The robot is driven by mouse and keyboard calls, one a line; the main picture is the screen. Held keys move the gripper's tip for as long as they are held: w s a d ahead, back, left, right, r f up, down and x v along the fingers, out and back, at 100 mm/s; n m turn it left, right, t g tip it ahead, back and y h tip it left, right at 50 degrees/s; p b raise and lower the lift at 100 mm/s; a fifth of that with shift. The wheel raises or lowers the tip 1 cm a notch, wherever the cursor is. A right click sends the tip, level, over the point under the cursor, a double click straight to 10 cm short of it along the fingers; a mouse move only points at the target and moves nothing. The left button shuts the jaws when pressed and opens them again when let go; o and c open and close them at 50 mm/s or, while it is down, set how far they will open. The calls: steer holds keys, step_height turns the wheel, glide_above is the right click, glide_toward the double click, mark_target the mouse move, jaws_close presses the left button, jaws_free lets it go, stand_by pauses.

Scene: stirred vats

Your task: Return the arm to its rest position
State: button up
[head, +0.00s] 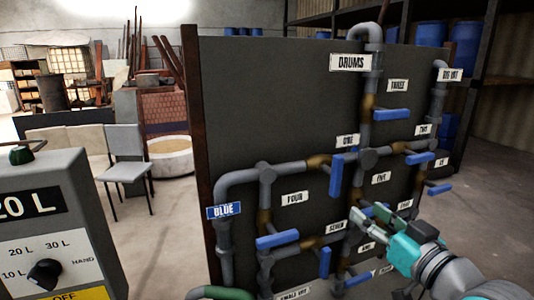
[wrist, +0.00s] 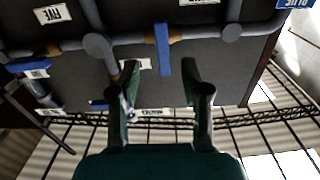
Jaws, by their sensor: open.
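My gripper (head: 366,214) is at the lower right in the head view, with its teal body in front of the dark pipe panel (head: 270,95). Its fingers point left toward the pipes near the FIVE label (head: 380,178). In the wrist view my gripper (wrist: 160,74) has its two dark fingers spread apart with nothing held between them. A blue valve handle (wrist: 162,45) shows beyond the gap between the fingertips. Whether a finger touches a pipe or handle cannot be told.
Grey pipes with several blue handles, such as the upright one by ONE (head: 336,176), stand out from the panel. A control box (head: 60,220) with a dial is at left. A chair (head: 125,165) and a round vat (head: 172,160) stand behind. Open floor lies left of the panel.

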steer(key=s+a+f+m+h, duration=0.15)
steer(key=s+f, duration=0.25)
steer(key=f, duration=0.5)
steer(key=s+d+f+m+h, duration=0.15)
steer(key=s+f, duration=0.25)
steer(key=f, duration=0.5)
steer(key=s+a+f+m+h, duration=0.2)
steer(key=s+f, duration=0.3)
steer(key=f, duration=0.4)
steer(key=s+a+f+n+g, duration=0.1)
steer(key=s+f, duration=0.2)
steer(key=s, duration=1.1)
steer(key=s+a+f+n+g, duration=0.1)
steer(key=s+f, duration=0.2)
steer(key=s, duration=1.1)
steer(key=shift+s+f, duration=0.3)
steer(key=shift+f, duration=0.05)
